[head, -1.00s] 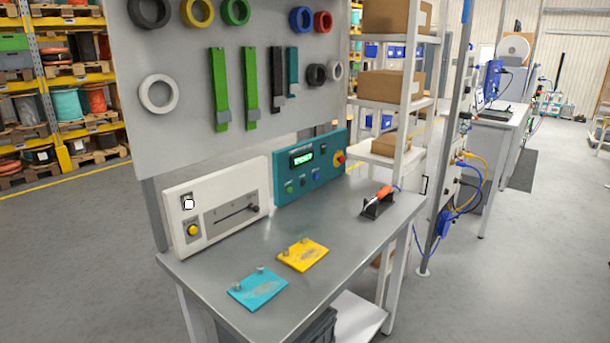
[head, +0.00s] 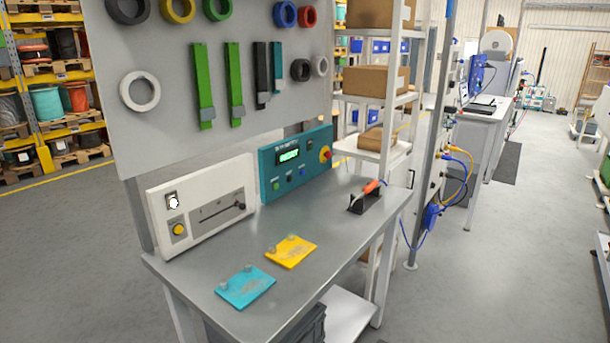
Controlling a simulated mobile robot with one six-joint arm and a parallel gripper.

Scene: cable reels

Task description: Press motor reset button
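No label naming a motor reset button is readable. A white control box (head: 214,190) stands at the back left of the grey workbench. It has a round yellow button (head: 179,229), a white switch (head: 173,202) above that button, and a slider (head: 222,212) with a black knob. A teal control box (head: 266,187) stands to its right. It has a lit green display (head: 288,155), small green and blue buttons (head: 289,179) below, and a red knob on yellow (head: 325,155). My gripper is not in view.
The grey workbench (head: 215,318) carries a cyan plate (head: 245,287), a yellow plate (head: 291,251) and an orange-handled tool in a black holder (head: 364,197). A grey pegboard (head: 165,45) rises behind. A white shelf with cardboard boxes (head: 376,80) stands to the right. Floor at right is clear.

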